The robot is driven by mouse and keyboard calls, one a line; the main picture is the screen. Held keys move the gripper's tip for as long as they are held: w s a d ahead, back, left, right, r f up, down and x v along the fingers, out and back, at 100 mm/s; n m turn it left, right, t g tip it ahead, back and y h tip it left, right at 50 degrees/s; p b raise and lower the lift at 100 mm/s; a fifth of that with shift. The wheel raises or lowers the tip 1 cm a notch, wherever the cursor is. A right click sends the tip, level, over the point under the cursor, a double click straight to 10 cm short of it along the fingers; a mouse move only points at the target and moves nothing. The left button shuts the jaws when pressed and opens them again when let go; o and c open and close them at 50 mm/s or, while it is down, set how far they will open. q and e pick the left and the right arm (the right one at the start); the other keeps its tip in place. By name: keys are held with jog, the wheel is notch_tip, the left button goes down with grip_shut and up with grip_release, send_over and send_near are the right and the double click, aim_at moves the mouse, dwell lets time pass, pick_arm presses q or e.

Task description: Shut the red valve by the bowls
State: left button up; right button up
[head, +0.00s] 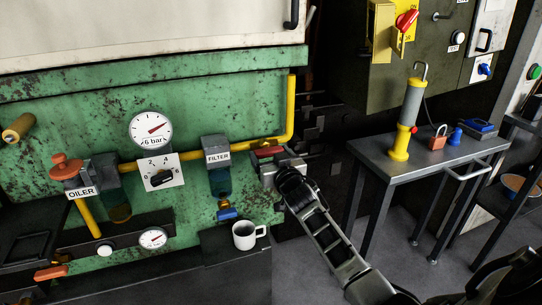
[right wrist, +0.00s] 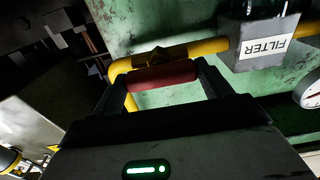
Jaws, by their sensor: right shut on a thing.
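The red valve handle (head: 268,151) sits on the yellow pipe (head: 291,105), just right of the filter (head: 217,152) with its dark bowl. The oiler (head: 103,168) with its bowl is farther left. My right gripper (head: 268,168) is at the handle, shut on it. In the right wrist view the red handle (right wrist: 163,76) spans between the two fingers and lies roughly along the yellow pipe (right wrist: 208,46). A brass-coloured valve body shows just behind it. My left gripper is in neither view.
A white mug (head: 244,236) stands on a dark ledge below the filter. A pressure gauge (head: 150,129) and selector dial (head: 160,173) are to the left.

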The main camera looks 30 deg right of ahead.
jog(key=n, duration=0.4)
jog(key=shift+n+p, duration=0.3)
jog(key=shift+n, duration=0.1)
jog(key=n, duration=0.4)
jog(key=shift+n, duration=0.3)
jog(key=n, duration=0.4)
jog(key=shift+n, duration=2.2)
jog(key=shift+f, duration=0.1)
jog(key=o, duration=1)
jog(key=shift+s, duration=0.1)
